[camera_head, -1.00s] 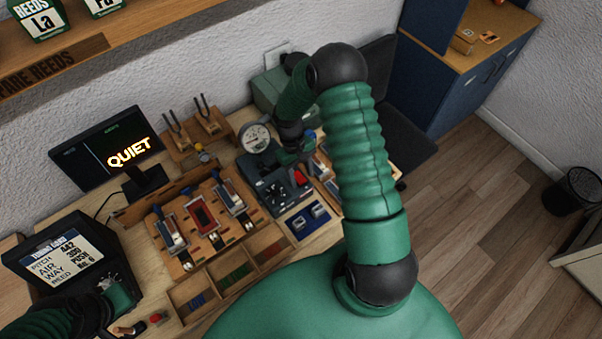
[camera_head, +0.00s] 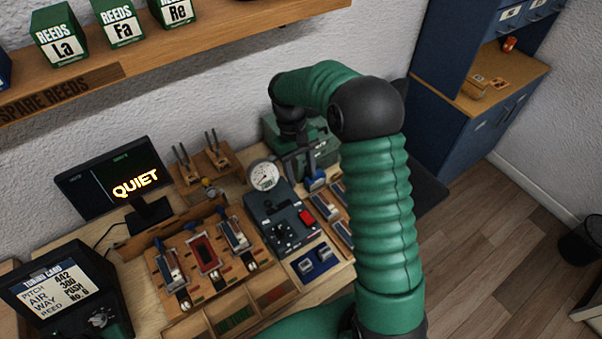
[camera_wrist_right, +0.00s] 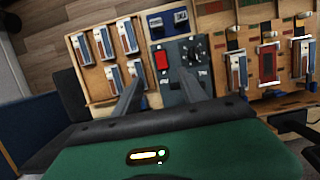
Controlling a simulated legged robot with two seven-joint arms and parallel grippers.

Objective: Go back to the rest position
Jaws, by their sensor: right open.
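My right gripper (camera_head: 303,176) is raised over the right part of the bench, in front of the green case and beside the round gauge. In the right wrist view its two fingers (camera_wrist_right: 162,78) are spread apart with nothing between them. Past the fingers, lower down, lies the dark control box (camera_wrist_right: 185,68) with its red button (camera_wrist_right: 162,60). My right arm (camera_head: 375,200) arches up from the bottom of the head view and bends over to the left.
The bench holds a monitor reading QUIET (camera_head: 115,180), a tuning card display (camera_head: 60,290), a wooden rack with reed blocks (camera_head: 205,255), a gauge (camera_head: 264,175) and a green case (camera_head: 325,145). A reed shelf (camera_head: 200,50) hangs above. Open floor (camera_head: 490,235) lies right.

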